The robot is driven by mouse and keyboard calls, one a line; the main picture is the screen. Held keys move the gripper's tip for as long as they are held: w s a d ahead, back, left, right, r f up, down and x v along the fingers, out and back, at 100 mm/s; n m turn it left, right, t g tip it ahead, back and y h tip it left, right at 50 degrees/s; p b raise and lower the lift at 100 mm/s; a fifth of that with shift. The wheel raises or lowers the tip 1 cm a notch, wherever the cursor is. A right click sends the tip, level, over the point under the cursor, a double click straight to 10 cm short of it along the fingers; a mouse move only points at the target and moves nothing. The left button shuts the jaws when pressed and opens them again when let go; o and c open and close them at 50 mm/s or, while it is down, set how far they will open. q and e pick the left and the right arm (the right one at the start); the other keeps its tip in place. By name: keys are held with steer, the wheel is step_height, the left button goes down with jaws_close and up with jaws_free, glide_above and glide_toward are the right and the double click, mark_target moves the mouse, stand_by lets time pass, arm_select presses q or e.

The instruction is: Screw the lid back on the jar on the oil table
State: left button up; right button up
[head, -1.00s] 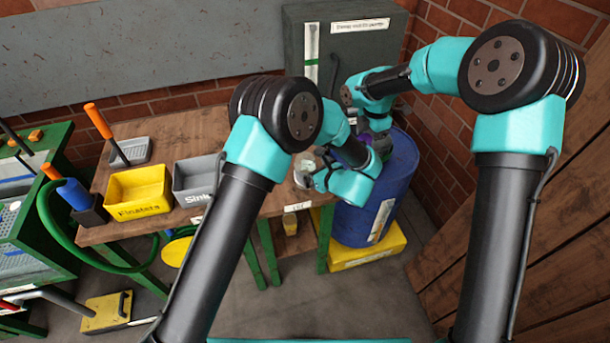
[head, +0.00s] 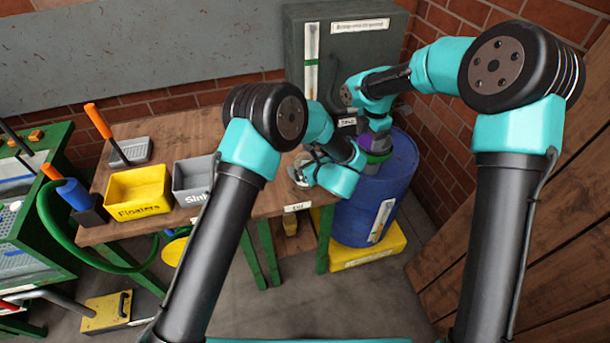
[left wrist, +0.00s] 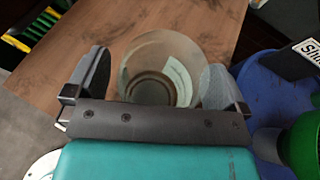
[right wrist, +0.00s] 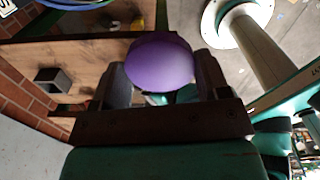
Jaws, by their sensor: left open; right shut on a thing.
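The clear glass jar (left wrist: 168,50) stands on the wooden oil table; its top is open and I see down into it. It also shows in the head view (head: 299,175), partly hidden by my left gripper. My left gripper (left wrist: 152,82) is open, with one finger on each side of the jar; I cannot tell whether they touch it. My right gripper (right wrist: 160,85) is shut on the round purple lid (right wrist: 160,60). In the head view, the purple lid (head: 376,157) shows above the blue drum, to the right of the jar.
The blue drum (head: 362,212) stands right of the table on a yellow base (head: 368,250). A yellow Floaters bin (head: 138,190) and a grey sink bin (head: 192,178) stand left on the table. A grey cabinet (head: 345,60) is behind.

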mark_target(300, 155)
arm_select(q)
steer(key=shift+c, duration=0.3)
steer(key=c, duration=1.3)
steer(key=shift+o, duration=0.2)
steer(key=shift+r, duration=0.1)
steer(key=shift+r, duration=0.6)
step_height(300, 155, up, 2)
steer(key=shift+r, duration=0.1)
steer(key=s+r, duration=0.1)
steer(key=s, duration=1.5)
steer(key=shift+r, duration=0.2)
